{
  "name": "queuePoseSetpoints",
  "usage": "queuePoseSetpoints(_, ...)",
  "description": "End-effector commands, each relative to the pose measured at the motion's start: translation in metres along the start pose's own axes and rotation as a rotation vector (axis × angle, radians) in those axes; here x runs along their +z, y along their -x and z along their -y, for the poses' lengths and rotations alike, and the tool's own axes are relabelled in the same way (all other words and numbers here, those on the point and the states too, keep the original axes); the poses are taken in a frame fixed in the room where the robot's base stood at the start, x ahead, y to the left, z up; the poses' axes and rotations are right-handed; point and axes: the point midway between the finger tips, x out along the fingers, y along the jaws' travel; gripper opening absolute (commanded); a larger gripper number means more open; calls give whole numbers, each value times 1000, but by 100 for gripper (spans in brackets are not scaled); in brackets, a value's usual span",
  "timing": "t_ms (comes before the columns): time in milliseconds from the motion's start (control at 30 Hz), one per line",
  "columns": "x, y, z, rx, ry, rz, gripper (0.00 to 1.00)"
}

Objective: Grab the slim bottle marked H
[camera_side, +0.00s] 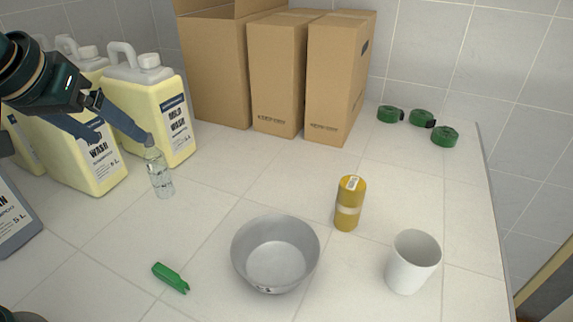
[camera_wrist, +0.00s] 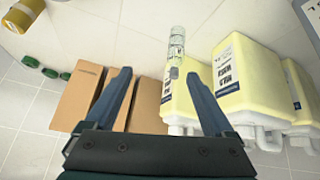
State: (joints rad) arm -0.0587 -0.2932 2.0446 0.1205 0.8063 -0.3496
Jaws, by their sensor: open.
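A slim clear bottle (camera_side: 160,177) with a grey cap stands upright on the tiled counter, in front of the yellow jugs. It also shows in the wrist view (camera_wrist: 177,45), beyond my fingertips and nearer the right-hand finger. I cannot make out a letter H on it. My gripper (camera_side: 122,139) is open and empty, its fingers angled down toward the bottle. In the side view one fingertip appears close to the bottle's cap; I cannot tell whether it touches. In the wrist view my gripper (camera_wrist: 158,73) has its fingers spread wide.
Large yellow jugs (camera_side: 178,125) stand close behind and left of the bottle. Cardboard boxes (camera_side: 222,85) stand at the back. A metal bowl (camera_side: 275,285), yellow cylinder (camera_side: 348,205), white mug (camera_side: 405,278), green clip (camera_side: 170,277) and green rolls (camera_side: 445,137) are spread around.

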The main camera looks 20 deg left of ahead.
Motion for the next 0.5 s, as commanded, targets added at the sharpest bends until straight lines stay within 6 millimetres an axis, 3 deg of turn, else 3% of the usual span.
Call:
queuePoseSetpoints(100, -26, -30, 4, -44, 63, 22, 88)
queuePoseSetpoints(233, -45, -67, 11, -88, 116, 51, 88)
queuePoseSetpoints(500, -45, -128, 28, -154, 149, 144, 88)
